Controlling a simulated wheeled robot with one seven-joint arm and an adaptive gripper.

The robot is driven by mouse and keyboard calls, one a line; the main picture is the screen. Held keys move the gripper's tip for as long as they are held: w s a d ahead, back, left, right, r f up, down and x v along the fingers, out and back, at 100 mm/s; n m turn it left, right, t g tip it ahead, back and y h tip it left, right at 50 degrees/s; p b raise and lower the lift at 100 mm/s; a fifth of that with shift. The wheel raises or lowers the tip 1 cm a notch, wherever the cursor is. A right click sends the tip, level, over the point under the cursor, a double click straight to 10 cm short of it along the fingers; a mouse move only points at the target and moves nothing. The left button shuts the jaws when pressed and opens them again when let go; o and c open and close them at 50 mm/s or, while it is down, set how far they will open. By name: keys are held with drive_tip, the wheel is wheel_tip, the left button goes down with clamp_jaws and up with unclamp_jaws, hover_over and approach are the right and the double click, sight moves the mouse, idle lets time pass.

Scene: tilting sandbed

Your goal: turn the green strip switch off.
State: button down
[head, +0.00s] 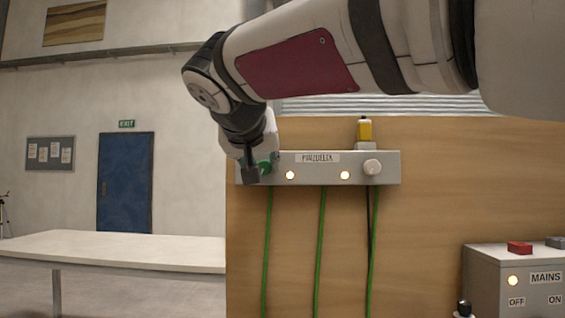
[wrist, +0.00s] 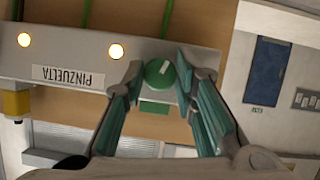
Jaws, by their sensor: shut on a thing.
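The green strip switch (wrist: 159,74) is a round green knob with a pale pointer mark, at the end of a grey strip (wrist: 60,65) labelled PINZUELTA. In the wrist view, which is upside down, the pointer slants slightly right of up. My gripper (head: 259,170) is at the strip's left end in the head view, its fingers on either side of the knob and shut on it. The fingers and wrist hide most of the knob there. A lamp (head: 290,175) beside the knob is lit; a second lamp (head: 345,175) further right is lit too.
A white knob (head: 372,167) is at the strip's right end, with a yellow-topped part (head: 364,131) above. Green cables (head: 319,250) hang below on a wooden panel (head: 430,200). A MAINS box (head: 490,275) stands lower right, a pale table (head: 110,250) left.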

drive_tip(key=n+h+p, duration=0.1)
drive_tip(key=n+h, duration=0.1)
drive_tip(key=n, duration=0.1)
drive_tip(key=shift+a+n+h+p, duration=0.2)
drive_tip(key=shift+n+h+p, duration=0.1)
drive_tip(key=shift+p, duration=0.05)
drive_tip(key=n+t+h, duration=0.1)
drive_tip(key=n, duration=0.2)
drive_tip(key=shift+f+n+h+p, duration=0.1)
drive_tip(key=shift+n+h+p, duration=0.2)
drive_tip(key=shift+h+p, duration=0.1)
idle(0.4)
drive_tip(key=c, duration=1.3)
unclamp_jaws()
drive_tip(key=v, duration=1.2)
drive_tip(key=shift+f, duration=0.2)
drive_tip(key=shift+a, duration=0.1)
